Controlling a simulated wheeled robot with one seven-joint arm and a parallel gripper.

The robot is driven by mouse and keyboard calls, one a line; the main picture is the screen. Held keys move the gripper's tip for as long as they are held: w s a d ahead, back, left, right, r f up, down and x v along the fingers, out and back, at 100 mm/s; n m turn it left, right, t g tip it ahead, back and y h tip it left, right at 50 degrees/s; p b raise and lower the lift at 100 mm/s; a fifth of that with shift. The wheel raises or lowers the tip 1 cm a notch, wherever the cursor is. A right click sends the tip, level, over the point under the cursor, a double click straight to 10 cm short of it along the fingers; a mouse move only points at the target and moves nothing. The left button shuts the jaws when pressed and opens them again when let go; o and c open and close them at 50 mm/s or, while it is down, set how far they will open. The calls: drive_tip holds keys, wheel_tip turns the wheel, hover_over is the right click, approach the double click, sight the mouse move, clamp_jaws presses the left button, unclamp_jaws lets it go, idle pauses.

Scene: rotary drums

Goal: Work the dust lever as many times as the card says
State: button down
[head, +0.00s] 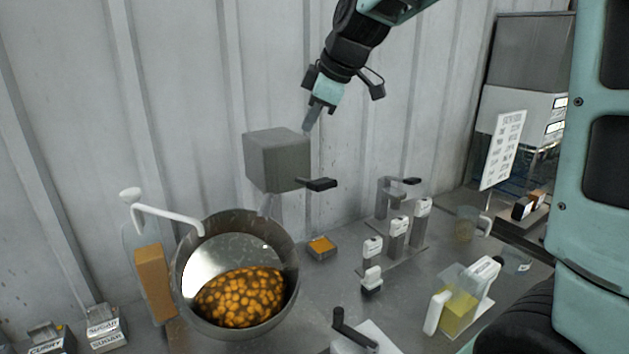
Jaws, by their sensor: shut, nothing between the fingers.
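A grey box (278,160) is above the table near the wall, with a short black lever (320,184) sticking out to the right at its lower front. I take this to be the dust lever. A narrow spout under the box points down at the drum (284,312), an open steel bowl tilted forward with many orange pieces inside. My gripper (308,128) is shut and empty, pointing down beside the box's upper right corner, above the lever. I cannot tell if it touches the box. A white card (503,150) with printed lines stands at the right; its text is too small to read.
A white crank (168,214) stands left of the drum. A small orange-filled tray (321,247) lies right of it. Several white-capped levers (397,226) stand mid-table. A yellow-filled container (458,312) and a black-handled crank (352,330) are at the front.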

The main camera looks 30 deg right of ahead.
sight(323, 180)
drive_tip(key=f+b, duration=0.1)
drive_tip(key=f, duration=0.1)
drive_tip(key=s+f+b, duration=0.1)
drive_tip(key=f+b, duration=0.2)
drive_tip(key=f, duration=0.2)
drive_tip(key=shift+s+b, duration=0.3)
drive_tip(key=shift+s+f+b, duration=0.25)
drive_tip(key=shift+f+b, duration=0.3)
drive_tip(key=shift+b, duration=0.1)
drive_tip(key=shift+f, duration=0.15)
idle(1.1)
drive_tip(key=shift+f+b, duration=0.25)
drive_tip(key=shift+b, duration=0.35)
drive_tip(key=shift+s+f+b, duration=0.2)
drive_tip(key=shift+f+b, duration=0.5)
drive_tip(key=shift+s+f+b, duration=0.25)
drive_tip(key=shift+f+b, duration=0.45)
drive_tip(key=shift+s+f+b, duration=0.2)
drive_tip(key=shift+f+b, duration=0.5)
idle(2.1)
